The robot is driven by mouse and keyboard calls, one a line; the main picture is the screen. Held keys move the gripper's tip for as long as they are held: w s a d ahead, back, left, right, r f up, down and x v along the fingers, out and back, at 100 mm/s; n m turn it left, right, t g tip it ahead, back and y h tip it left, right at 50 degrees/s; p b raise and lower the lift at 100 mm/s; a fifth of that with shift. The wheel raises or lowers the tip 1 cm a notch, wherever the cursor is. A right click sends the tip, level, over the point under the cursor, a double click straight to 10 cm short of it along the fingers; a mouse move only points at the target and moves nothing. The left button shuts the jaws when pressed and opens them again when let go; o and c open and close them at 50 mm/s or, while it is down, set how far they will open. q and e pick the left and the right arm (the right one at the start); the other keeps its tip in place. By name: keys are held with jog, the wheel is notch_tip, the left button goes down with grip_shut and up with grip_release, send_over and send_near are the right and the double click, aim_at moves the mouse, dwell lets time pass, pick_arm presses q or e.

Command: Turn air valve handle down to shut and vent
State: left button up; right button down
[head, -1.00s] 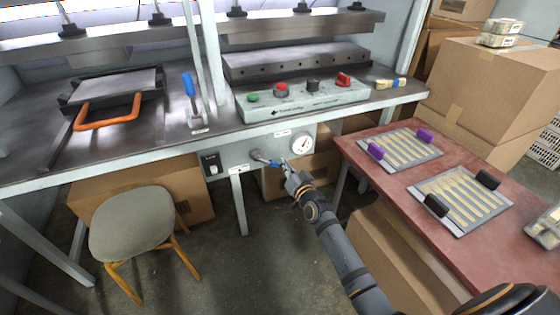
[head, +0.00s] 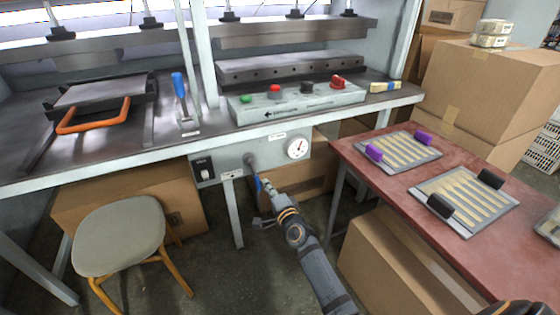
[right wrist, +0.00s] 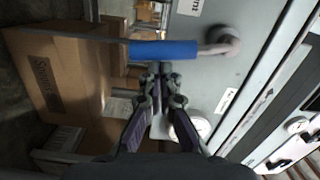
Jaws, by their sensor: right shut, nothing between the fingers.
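The air valve on the grey panel (head: 235,160) under the press bench has a round grey hub (head: 249,160) and a blue-sleeved handle (head: 258,184). The handle points down from the hub. In the right wrist view the blue sleeve (right wrist: 165,49) lies across the top, with its bent metal neck running right to the hub. My right gripper (head: 264,190) is shut and empty. Its fingertips (right wrist: 157,72) are right at the sleeve, beside it and not around it; I cannot tell if they touch. My left gripper is not in view.
A round gauge (head: 297,148) is right of the valve, and a black switch (head: 203,169) is left. A bench leg (head: 233,212) stands below. A stool (head: 120,237) is at left, a red table (head: 375,180) at right. Cardboard boxes (head: 290,178) are behind.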

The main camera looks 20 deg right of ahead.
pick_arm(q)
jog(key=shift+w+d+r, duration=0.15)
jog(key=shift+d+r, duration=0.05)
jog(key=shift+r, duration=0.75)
pick_arm(e)
jog(key=shift+a+f+m, duration=0.25)
jog(key=shift+a+m, duration=0.4)
jog(key=shift+m, duration=0.25)
pick_arm(q)
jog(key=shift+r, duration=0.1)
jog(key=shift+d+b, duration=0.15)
jog(key=shift+b, duration=0.15)
